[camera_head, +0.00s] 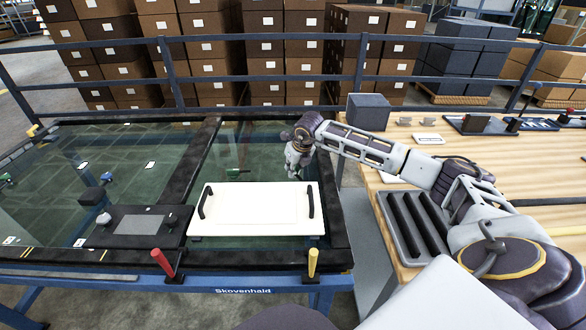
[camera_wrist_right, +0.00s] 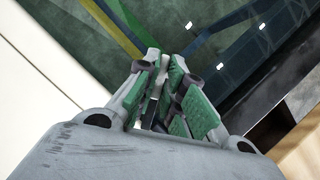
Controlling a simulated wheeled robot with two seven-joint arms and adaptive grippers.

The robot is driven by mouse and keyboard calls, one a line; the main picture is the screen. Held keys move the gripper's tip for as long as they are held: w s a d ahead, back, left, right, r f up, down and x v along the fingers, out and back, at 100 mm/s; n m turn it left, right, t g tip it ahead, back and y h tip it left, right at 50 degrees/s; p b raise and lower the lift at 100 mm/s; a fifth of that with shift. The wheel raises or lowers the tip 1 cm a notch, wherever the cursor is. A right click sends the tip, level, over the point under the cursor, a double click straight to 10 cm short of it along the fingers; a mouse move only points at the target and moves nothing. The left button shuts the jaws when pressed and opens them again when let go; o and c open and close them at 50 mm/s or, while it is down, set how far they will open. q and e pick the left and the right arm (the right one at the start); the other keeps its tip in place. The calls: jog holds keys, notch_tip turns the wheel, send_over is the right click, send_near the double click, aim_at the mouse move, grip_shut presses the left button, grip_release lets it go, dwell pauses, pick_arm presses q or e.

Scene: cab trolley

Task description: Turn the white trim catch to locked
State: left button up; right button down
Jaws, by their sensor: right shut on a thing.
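The white trim (camera_head: 228,203) is a flat white panel with two black handles, lying on the dark-framed glass. A pale part of it fills the left of the right wrist view (camera_wrist_right: 35,100). My right gripper (camera_head: 293,174) reaches down at the panel's far right edge. In the wrist view its green-padded fingers (camera_wrist_right: 158,105) are closed on a narrow dark piece (camera_wrist_right: 151,108), which looks like the trim catch. The fingers hide most of it, so its turn angle cannot be read. A small green piece (camera_head: 235,172) with a dark end sits beyond the panel's far edge. My left gripper is out of view.
A dark panel with knobs (camera_head: 112,225) lies left of the white trim. A red post (camera_head: 161,262) and a yellow post (camera_head: 312,263) stand along the front edge. A wooden table (camera_head: 400,277) with a grey ribbed tray (camera_head: 385,222) is at right. A blue railing runs behind.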

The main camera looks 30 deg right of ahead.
jog(key=shift+m+h, duration=0.4)
jog(key=shift+m, duration=0.5)
jog(key=m+h+b, duration=0.1)
jog(key=m, duration=0.2)
jog(key=shift+a, duration=0.1)
jog(key=shift+w+r+m, duration=0.1)
jog(key=shift+m, duration=0.4)
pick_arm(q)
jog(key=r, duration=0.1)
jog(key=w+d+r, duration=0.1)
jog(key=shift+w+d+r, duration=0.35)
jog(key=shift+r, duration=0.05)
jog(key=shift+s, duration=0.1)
pick_arm(e)
jog(key=shift+h, duration=0.3)
jog(key=shift+m, duration=0.3)
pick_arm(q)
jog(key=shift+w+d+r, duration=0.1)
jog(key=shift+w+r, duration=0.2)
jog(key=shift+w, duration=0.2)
pick_arm(e)
jog(key=c, duration=1.6)
grip_release()
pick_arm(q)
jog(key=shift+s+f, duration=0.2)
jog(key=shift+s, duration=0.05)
pick_arm(e)
jog(key=shift+o, duration=0.4)
